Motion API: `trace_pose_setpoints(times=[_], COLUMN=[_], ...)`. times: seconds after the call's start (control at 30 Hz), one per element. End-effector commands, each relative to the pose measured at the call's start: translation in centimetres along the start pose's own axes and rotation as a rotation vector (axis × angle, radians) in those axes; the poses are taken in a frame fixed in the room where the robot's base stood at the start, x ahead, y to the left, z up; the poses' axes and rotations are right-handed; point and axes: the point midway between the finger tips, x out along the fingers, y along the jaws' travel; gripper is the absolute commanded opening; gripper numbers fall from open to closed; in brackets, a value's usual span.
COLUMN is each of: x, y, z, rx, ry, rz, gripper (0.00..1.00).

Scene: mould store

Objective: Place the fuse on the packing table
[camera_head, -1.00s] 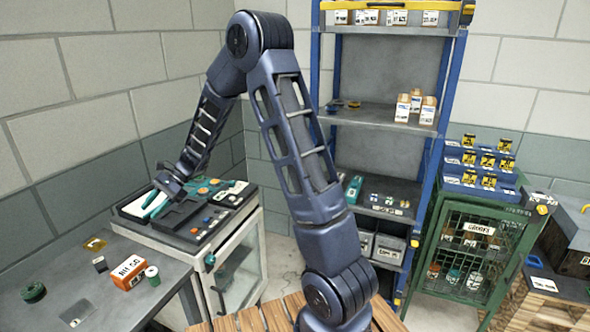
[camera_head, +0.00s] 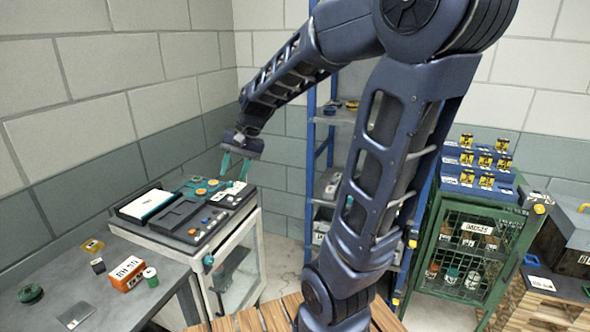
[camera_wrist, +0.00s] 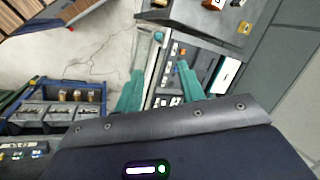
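My gripper (camera_head: 237,167) is above the back right of the cabinet with the black tray, teal fingers pointing down. In the wrist view the fingers (camera_wrist: 161,88) are spread apart with nothing seen between them. I cannot single out the fuse; several small parts (camera_head: 206,221) lie in the black tray (camera_head: 180,212) on the white cabinet. A grey table (camera_head: 140,300) stands at the lower left, likely the packing table. It carries an orange box (camera_head: 127,273), a green-and-white spool (camera_head: 151,277), a dark green roll (camera_head: 31,294) and a flat grey plate (camera_head: 75,317).
A blue-framed shelf rack (camera_head: 311,140) stands behind my arm, partly hidden. A green mesh cabinet (camera_head: 440,240) with yellow-labelled items on top is at the right. A slatted wooden surface (camera_head: 255,317) is at the bottom. Open floor shows between cabinet and rack.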

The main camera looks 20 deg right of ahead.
Motion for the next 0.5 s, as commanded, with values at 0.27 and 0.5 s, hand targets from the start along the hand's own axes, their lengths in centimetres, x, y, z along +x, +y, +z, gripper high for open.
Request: trace_pose_setpoints(times=[0.27, 0.5], x=[-4.4, -7.1], y=[6.2, 11.1], z=[3.3, 6.2], rx=[-0.143, -0.247], ry=[0.175, 0.304], rz=[0.124, 0.248], gripper=[0.39, 0.39])
